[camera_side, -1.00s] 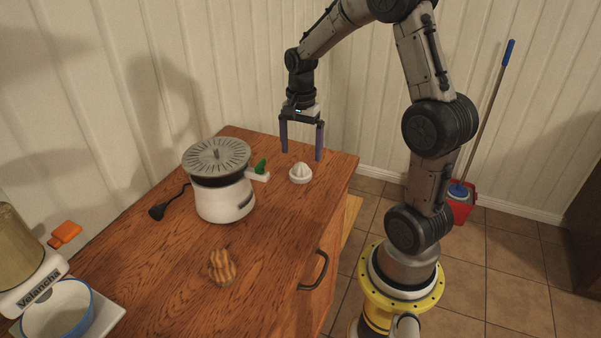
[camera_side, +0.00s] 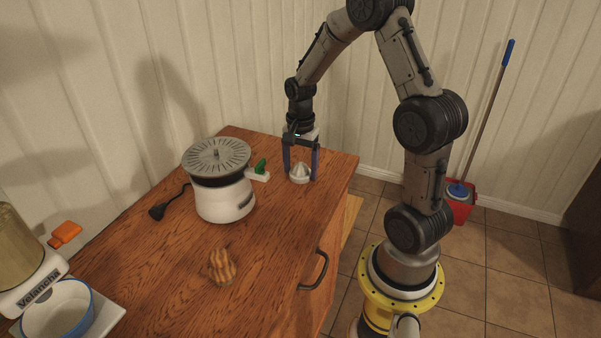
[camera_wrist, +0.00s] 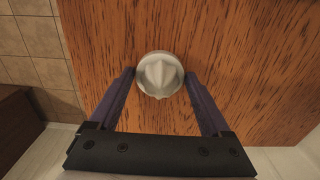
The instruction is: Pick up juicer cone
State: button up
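The white juicer cone (camera_side: 300,173) sits upright on the wooden counter, right of the juicer base. In the wrist view the juicer cone (camera_wrist: 159,75) lies at the far end of the gap between the fingertips. My gripper (camera_side: 301,178) is open and low over the cone, one finger on each side. In the wrist view my gripper's fingers (camera_wrist: 160,76) are spread wider than the cone, with a small gap on both sides. Nothing is held.
A white juicer base (camera_side: 224,202) with a grey ridged disc and green-tipped spout stands left of the cone. The counter's right edge is close to the cone.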

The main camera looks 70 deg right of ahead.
jog(key=c, duration=1)
jog(key=shift+r, duration=0.15)
